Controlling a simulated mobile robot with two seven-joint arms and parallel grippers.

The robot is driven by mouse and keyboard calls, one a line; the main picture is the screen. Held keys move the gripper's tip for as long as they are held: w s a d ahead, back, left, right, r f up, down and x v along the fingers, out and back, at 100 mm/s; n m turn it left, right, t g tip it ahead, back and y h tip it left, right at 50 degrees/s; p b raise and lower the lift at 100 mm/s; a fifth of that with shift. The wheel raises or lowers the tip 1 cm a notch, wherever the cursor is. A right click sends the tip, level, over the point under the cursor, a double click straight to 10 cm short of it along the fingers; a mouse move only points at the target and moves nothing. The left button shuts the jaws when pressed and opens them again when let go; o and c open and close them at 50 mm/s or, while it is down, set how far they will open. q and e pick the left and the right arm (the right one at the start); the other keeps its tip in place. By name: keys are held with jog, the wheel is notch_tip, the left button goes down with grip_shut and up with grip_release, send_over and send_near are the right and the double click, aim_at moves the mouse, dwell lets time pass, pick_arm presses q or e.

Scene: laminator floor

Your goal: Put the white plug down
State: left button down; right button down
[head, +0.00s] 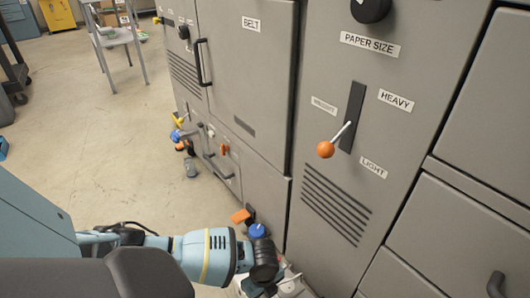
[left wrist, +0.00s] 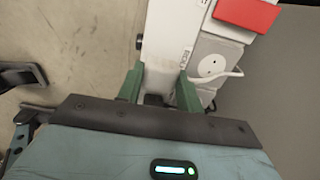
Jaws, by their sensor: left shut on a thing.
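My left gripper (left wrist: 160,82) reaches down beside the foot of the grey machine. Its two green fingers stand apart around something pale, which I take to be the white plug; its outline does not separate clearly from the white surface behind. A white cord (left wrist: 229,75) curves beside the right finger. A grey box with a round white socket face (left wrist: 212,65) lies just right of the fingers. In the head view the left gripper (head: 265,265) is low at bottom centre, its fingertips hidden. My right gripper is out of view.
A long white labelled body (left wrist: 172,30) runs beneath the fingers, with a red block (left wrist: 246,13) at its upper right. The grey machine (head: 245,90) stands close, with an orange-knobbed lever (head: 326,149) jutting out. Open floor (head: 110,150) lies to the left.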

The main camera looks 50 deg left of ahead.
aim_at(264, 296)
pick_arm(q)
jog(key=f+b, duration=0.2)
jog(key=f, duration=0.1)
jog(key=shift+w+a+f, duration=0.15)
jog(key=shift+w, duration=0.2)
jog(key=shift+f+b, duration=0.2)
jog(key=shift+b, duration=0.1)
jog(key=shift+r, duration=0.1)
jog(key=shift+f, duration=0.45)
jog(key=shift+f, duration=0.2)
jog(key=c, duration=1.2)
grip_release()
jog(key=shift+o, duration=1.4)
